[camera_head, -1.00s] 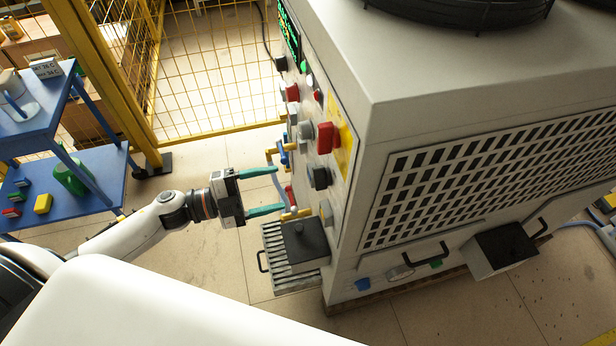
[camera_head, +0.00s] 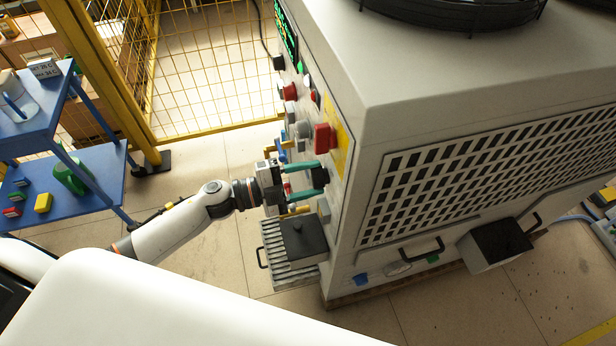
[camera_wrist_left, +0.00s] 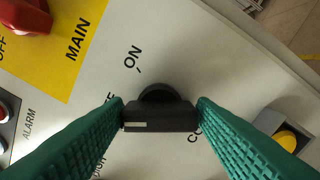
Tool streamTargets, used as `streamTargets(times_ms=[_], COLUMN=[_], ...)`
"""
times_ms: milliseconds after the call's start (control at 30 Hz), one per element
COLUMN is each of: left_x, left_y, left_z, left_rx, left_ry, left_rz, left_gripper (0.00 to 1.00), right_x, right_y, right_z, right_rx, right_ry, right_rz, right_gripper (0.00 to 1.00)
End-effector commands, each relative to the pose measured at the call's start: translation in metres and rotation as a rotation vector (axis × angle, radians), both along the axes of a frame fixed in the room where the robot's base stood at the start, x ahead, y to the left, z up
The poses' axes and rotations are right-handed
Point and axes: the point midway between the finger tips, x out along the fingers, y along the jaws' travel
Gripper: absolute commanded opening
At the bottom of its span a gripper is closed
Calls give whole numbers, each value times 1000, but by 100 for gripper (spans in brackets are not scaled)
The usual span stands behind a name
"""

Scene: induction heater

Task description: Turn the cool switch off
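The cool switch is a black rotary knob (camera_wrist_left: 160,117) on the grey front panel, with its bar lying crosswise in the left wrist view. A short white mark shows on the bar's left part. "ON" is printed above it; a label ending in "F" at its left and one starting with "CO" at its right are partly hidden by the fingers. My left gripper (camera_head: 320,178) has its green fingers at both ends of the bar, apparently touching it; it also shows in the left wrist view (camera_wrist_left: 161,108). My right gripper is out of view.
The red main switch (camera_head: 324,138) on its yellow plate sits above the knob. A black-topped box (camera_head: 303,238) and a slatted tray (camera_head: 270,236) stick out below my gripper. A blue shelf (camera_head: 98,165) stands at left, before a yellow mesh fence (camera_head: 215,75).

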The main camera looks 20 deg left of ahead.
Motion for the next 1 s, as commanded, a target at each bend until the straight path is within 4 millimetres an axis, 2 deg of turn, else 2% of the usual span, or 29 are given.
streamTargets(times_ms=[33, 133, 167, 267, 600, 933, 967, 1000], left_x=[0, 0, 0, 0, -1, -1, -1, -1], left_y=[0, 0, 0, 0, 0, 0, 0, 0], left_z=[0, 0, 0, -1, -2, -1, -1, -1], left_rx=[0, 0, 0, 10, 188, 201, 201, 201], left_ry=[0, 0, 0, -15, -277, -297, -296, -296], left_rz=[0, 0, 0, 0, -1, -1, -1, -1], left_gripper=[43, 27, 24, 24, 24, 24, 52, 59], right_x=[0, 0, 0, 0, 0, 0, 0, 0], right_y=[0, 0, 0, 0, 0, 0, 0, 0], right_z=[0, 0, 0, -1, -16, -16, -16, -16], right_rx=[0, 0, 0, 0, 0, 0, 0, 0], right_ry=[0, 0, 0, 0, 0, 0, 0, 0], right_rz=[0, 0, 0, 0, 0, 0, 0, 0], right_gripper=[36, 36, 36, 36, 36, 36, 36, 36])
